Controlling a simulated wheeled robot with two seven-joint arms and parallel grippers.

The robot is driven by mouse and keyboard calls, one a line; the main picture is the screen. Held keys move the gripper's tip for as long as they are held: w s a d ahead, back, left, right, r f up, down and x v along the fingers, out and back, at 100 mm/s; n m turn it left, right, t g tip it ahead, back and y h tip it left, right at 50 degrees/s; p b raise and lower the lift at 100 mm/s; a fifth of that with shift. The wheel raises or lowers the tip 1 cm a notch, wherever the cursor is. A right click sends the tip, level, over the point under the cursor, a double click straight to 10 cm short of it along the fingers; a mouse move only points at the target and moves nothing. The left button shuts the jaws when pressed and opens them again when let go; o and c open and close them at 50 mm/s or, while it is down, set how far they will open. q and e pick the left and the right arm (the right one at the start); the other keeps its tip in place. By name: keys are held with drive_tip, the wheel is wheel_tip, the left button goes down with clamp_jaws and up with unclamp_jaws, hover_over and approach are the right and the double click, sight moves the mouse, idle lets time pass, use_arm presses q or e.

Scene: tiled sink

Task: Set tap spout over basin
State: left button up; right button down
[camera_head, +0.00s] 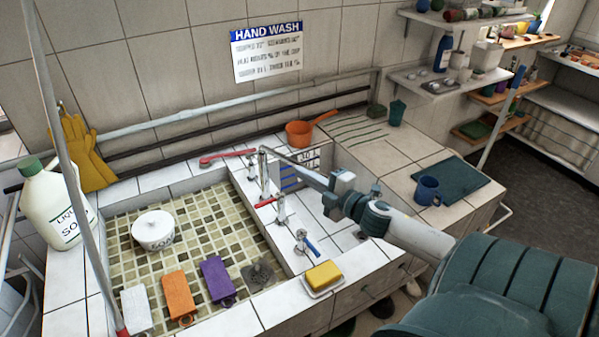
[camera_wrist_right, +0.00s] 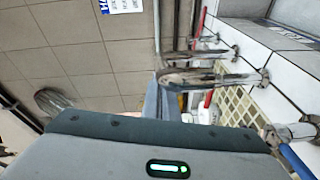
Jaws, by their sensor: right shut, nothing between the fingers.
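The tap is a chrome post (camera_head: 264,176) on the tiled ledge at the right edge of the basin (camera_head: 110,225). Its thin spout (camera_head: 285,158) appears to run from the post top to the right, over the counter side and toward my right gripper. My right gripper (camera_head: 322,181) is shut with nothing held, close to the spout's outer end; I cannot tell whether they touch. In the right wrist view, the chrome tap pipe (camera_wrist_right: 215,77) shows just beyond the gripper fingers, which my wrist housing partly hides. My left gripper is not in view.
Red-handled (camera_head: 266,202) and blue-handled (camera_head: 311,246) taps stand near the post. A yellow sponge (camera_head: 324,273) lies on the front ledge. An orange pan (camera_head: 299,132) and blue mug (camera_head: 428,190) stand on the counter. The basin holds a white soap pot (camera_head: 153,229) and several coloured blocks.

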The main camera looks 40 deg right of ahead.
drive_tip(key=w+d+n+y+b, duration=0.3)
drive_tip(key=d+b, duration=0.3)
drive_tip(key=d, duration=0.5)
drive_tip(key=shift+w+g+y, duration=0.4)
drive_tip(key=shift+w+y, duration=0.05)
drive_tip(key=shift+y, duration=0.35)
